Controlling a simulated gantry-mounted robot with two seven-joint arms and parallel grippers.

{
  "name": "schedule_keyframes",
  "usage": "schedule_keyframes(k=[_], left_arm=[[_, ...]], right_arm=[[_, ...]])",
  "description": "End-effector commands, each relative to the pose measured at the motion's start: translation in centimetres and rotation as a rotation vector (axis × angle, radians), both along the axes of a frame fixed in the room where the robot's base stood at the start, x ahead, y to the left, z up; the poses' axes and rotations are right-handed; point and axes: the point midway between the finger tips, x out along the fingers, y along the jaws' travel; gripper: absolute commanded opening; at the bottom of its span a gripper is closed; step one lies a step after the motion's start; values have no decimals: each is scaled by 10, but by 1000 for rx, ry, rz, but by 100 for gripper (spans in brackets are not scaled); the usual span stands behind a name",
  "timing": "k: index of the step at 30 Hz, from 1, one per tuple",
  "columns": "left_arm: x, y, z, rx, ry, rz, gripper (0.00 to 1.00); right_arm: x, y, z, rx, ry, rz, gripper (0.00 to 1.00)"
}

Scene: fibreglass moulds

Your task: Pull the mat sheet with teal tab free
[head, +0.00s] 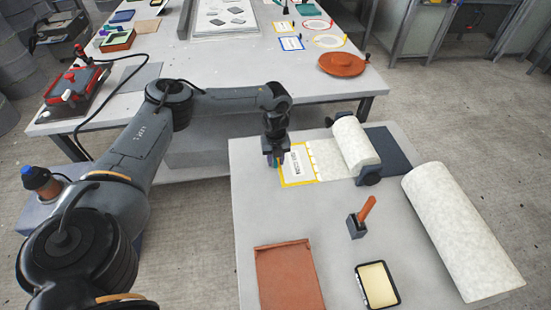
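The pale mat sheet (329,158) runs left from a mat roll (355,142) held on a dark stand on the near table. Its left end meets a yellow-bordered placard (299,167). My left gripper (279,161) points down at the left edge of this placard, close above the table. A little teal colour shows at its fingers; the tab itself is mostly hidden, and I cannot tell whether the fingers are closed on it. My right gripper is out of view.
A large loose mat roll (460,230) lies at the right. An orange-handled tool (361,217) stands in a dark block, with a brown tray (288,275) and a black-rimmed tray (377,286) nearer. A long table (230,98) stands behind.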

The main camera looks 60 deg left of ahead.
Motion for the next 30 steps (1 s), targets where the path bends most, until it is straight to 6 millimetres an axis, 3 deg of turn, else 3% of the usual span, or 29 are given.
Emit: schedule_keyframes(k=[1,6,30], left_arm=[[0,0,0,0,0,0,26],[0,0,0,0,0,0,0],[-15,5,1,-1,1,0,0]], right_arm=[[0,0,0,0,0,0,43],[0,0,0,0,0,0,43],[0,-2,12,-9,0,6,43]])
